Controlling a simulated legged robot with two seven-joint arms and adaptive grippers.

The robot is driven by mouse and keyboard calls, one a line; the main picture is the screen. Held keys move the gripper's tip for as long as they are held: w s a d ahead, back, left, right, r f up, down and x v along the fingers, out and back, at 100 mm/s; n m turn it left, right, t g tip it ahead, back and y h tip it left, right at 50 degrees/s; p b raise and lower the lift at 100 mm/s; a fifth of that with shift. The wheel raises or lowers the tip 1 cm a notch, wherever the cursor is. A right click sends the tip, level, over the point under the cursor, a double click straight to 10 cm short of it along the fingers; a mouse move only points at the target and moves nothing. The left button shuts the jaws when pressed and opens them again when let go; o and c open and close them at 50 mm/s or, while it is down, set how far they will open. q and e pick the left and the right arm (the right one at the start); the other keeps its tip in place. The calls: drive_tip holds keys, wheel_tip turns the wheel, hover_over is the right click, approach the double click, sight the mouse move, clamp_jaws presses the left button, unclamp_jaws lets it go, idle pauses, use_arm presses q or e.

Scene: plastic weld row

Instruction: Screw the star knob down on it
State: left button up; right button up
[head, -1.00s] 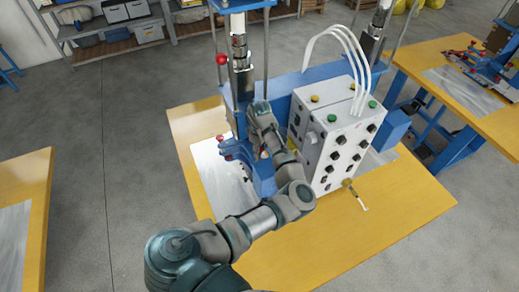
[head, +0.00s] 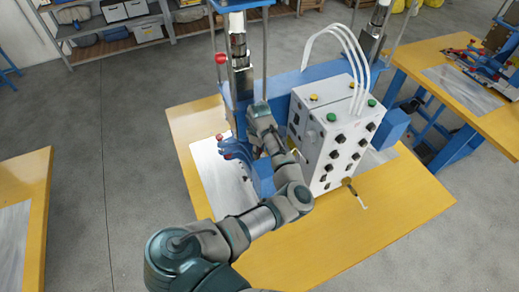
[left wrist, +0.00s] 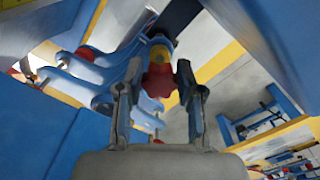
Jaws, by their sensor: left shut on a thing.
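A red star knob (left wrist: 158,82) shows in the left wrist view, between the fingers of my left gripper (left wrist: 157,92). The gripper is shut on it. A yellow part (left wrist: 160,50) sits directly beyond the knob, close against a blue bracket with curved arms (left wrist: 105,70). I cannot tell how far down the knob sits. In the head view my left arm reaches to the blue machine (head: 240,125), beside the control box, and its own wrist hides the fingers and the knob. My right gripper is not in view.
A white control box (head: 340,140) with buttons and white hoses stands close to the right of my left wrist. The yellow table (head: 400,205) is clear at the front right. A metal sheet (head: 215,170) lies on its left part. A red ball lever (head: 221,58) stands at the machine.

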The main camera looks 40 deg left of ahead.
use_arm(q)
drive_tip(key=shift+f, duration=0.95)
idle(1.6)
drive_tip(key=m, duration=0.5)
drive_tip(key=shift+s+a, duration=0.15)
drive_tip(key=shift+s, duration=0.05)
drive_tip(key=m, duration=0.4)
drive_tip(key=shift+m, duration=0.3)
drive_tip(key=m, duration=0.4)
drive_tip(key=shift+s+a, duration=0.1)
drive_tip(key=m, duration=0.6)
drive_tip(key=shift+a, duration=0.1)
drive_tip(key=o, duration=1)
drive_tip(key=shift+s, duration=0.1)
